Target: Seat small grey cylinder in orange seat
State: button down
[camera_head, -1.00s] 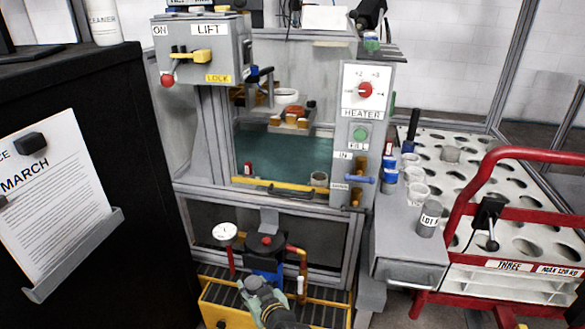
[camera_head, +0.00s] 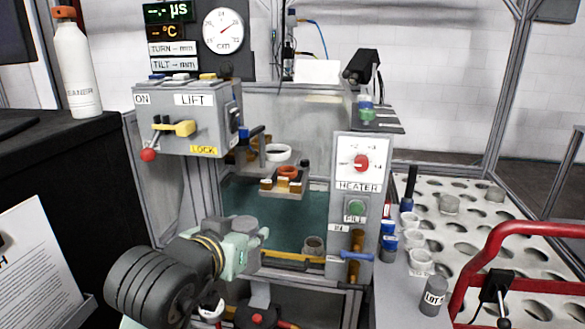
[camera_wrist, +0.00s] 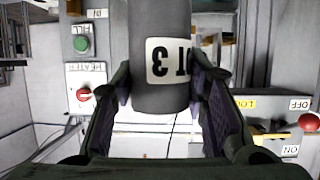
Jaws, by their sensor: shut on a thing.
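My gripper (camera_head: 243,240) is shut on a grey cylinder (camera_wrist: 160,35). In the wrist view the cylinder stands between both fingers, with a white label reading "OT 3" upside down. In the head view its grey top (camera_head: 240,222) shows partly at the fingers, in front of the tank. The orange seat (camera_head: 288,172) is a ring on a small grey carrier above the teal tank, behind and to the right of my gripper. The seat and the held cylinder look apart. The seat is not visible in the wrist view.
A white ring (camera_head: 278,152) sits just behind the orange seat. The lift box (camera_head: 188,120) stands left of it and the heater panel (camera_head: 358,190) right. A yellow bar (camera_head: 290,259) crosses the tank front. A grey cylinder labelled LOT (camera_head: 433,297) stands on the right ledge.

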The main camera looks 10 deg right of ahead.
aim_at(288, 174)
jog(key=i+l, duration=0.85)
jog(key=i, duration=0.2)
